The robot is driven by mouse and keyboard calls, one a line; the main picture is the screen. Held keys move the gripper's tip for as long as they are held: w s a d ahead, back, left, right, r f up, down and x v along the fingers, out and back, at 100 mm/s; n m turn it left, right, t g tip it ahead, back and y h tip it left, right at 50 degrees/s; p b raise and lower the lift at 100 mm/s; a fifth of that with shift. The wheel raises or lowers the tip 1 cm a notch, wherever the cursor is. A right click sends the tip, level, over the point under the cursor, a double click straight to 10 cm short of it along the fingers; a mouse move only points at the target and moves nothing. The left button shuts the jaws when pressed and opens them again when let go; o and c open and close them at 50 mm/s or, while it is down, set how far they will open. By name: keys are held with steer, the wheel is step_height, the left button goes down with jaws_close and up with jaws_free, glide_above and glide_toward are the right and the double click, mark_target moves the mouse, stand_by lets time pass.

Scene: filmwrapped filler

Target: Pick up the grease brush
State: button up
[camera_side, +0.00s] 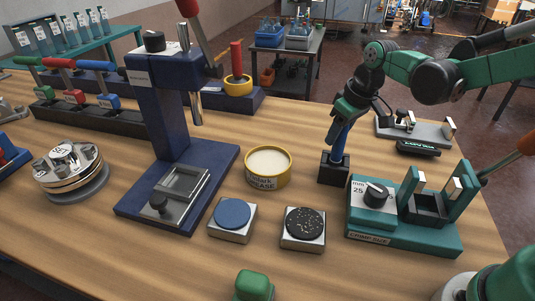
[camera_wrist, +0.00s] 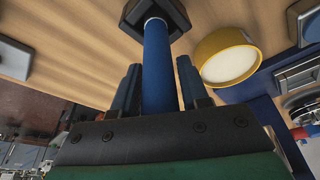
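The grease brush (camera_side: 338,146) has a blue handle and stands upright in a dark square holder (camera_side: 333,169) right of the yellow grease tin. Its lower end is hidden inside the holder. My gripper (camera_side: 344,122) is at the upper part of the handle, pointing down. The holder also shows in the wrist view (camera_wrist: 178,12), around the far end of the handle.
The yellow grease tin (camera_side: 268,167) stands left of the holder. A green clamp fixture (camera_side: 400,232) is close on the right. A blue press (camera_side: 160,110) stands further left. Two round-topped pads (camera_side: 232,215) (camera_side: 303,224) lie in front. A small dark tool (camera_side: 418,148) lies behind right.

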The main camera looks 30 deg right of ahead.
jaws_close()
steer(key=shift+r, duration=0.15)
step_height(320, 180, up, 20)
stand_by(0.5)
